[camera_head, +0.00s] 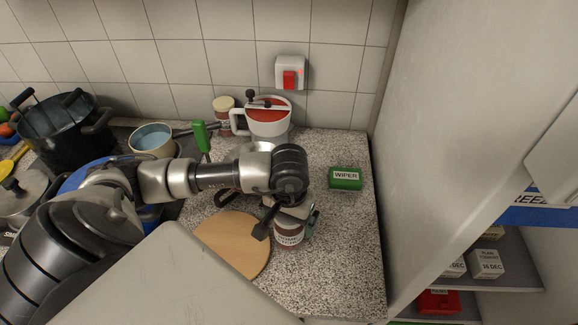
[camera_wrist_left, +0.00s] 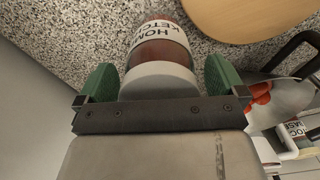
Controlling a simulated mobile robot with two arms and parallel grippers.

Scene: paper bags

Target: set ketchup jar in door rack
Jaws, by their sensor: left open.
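The ketchup jar (camera_head: 289,236) stands on the speckled counter at the right edge of a round wooden board. It has a red-brown body, a white label with part of "KETCHUP" readable, and a pale lid. My left gripper (camera_head: 288,222) is above it, pointing down, and hides its top in the head view. In the left wrist view the jar (camera_wrist_left: 160,50) lies between the two green fingers of my open left gripper (camera_wrist_left: 159,80), with a gap on each side. I cannot make out a door rack in either view. My right gripper is not in view.
The round board (camera_head: 235,246) lies left of the jar. Shelves with boxes (camera_head: 487,263) are at the right beyond a pale panel (camera_head: 455,130). Counter right of the jar is clear.

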